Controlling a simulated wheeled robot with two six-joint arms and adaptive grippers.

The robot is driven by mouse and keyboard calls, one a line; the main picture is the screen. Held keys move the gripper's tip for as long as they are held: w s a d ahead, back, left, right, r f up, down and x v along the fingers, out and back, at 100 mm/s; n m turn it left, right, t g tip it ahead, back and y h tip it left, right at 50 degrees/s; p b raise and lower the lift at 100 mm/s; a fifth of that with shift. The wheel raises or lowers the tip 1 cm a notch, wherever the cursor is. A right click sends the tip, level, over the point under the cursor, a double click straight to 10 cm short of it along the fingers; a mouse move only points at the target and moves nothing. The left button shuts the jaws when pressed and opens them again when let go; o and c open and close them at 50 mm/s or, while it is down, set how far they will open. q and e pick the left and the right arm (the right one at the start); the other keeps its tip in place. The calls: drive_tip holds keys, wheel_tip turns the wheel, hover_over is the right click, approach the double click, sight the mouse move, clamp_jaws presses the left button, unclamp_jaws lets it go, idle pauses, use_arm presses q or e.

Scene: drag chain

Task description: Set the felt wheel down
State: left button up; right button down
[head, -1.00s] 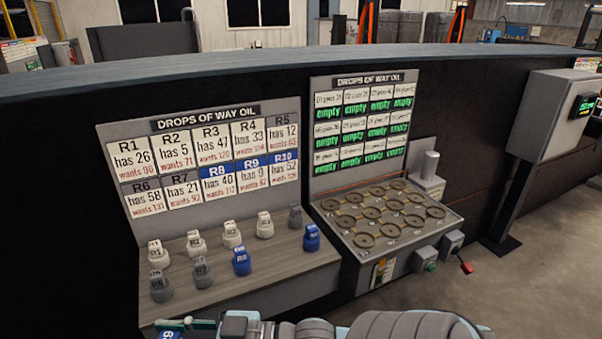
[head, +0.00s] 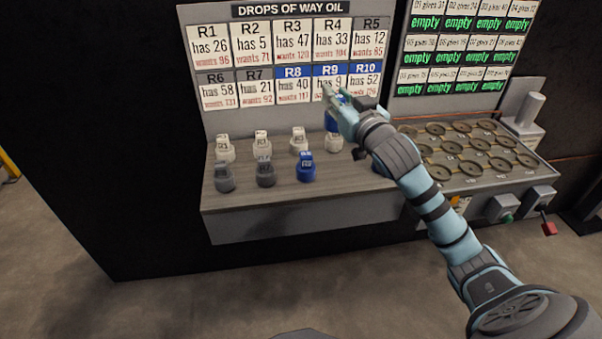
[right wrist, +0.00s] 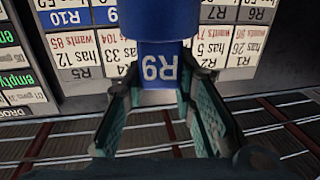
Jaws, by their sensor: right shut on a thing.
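The felt wheel is a blue piece with a white R9 label in the right wrist view (right wrist: 160,68). My right gripper (right wrist: 158,92) is shut on it, with one finger on each side of the label block. In the head view the right gripper (head: 338,105) is over the back right part of the shelf, and part of the blue wheel (head: 333,122) shows below the fingers. The gap between the wheel and the shelf cannot be told. My left gripper is not in view.
The wooden shelf (head: 240,200) holds white pieces, grey pieces and a blue piece (head: 305,168). A label board (head: 285,70) stands behind it. On the right is a panel (head: 440,180) with several round discs. My right arm hides the shelf's right end.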

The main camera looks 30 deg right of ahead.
drive_tip(key=d+r+m+h+b, duration=0.1)
drive_tip(key=d+r+m+h, duration=0.15)
drive_tip(key=d, duration=0.25)
drive_tip(key=shift+n+g, duration=0.35)
drive_tip(key=shift+g, duration=0.05)
drive_tip(key=f+b, duration=0.2)
drive_tip(key=f, duration=0.4)
drive_tip(key=f+b, duration=0.3)
drive_tip(key=f, duration=0.3)
drive_tip(key=f+b, duration=0.2)
drive_tip(key=f, duration=0.5)
drive_tip(key=shift+w+b, duration=0.3)
drive_tip(key=shift+w, duration=0.05)
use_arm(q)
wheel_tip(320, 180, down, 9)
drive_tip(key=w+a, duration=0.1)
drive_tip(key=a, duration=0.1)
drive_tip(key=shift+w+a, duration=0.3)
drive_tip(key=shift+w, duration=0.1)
use_arm(e)
drive_tip(key=c, duration=1.3)
unclamp_jaws()
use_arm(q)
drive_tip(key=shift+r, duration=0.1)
use_arm(e)
drive_tip(key=shift+s, duration=0.1)
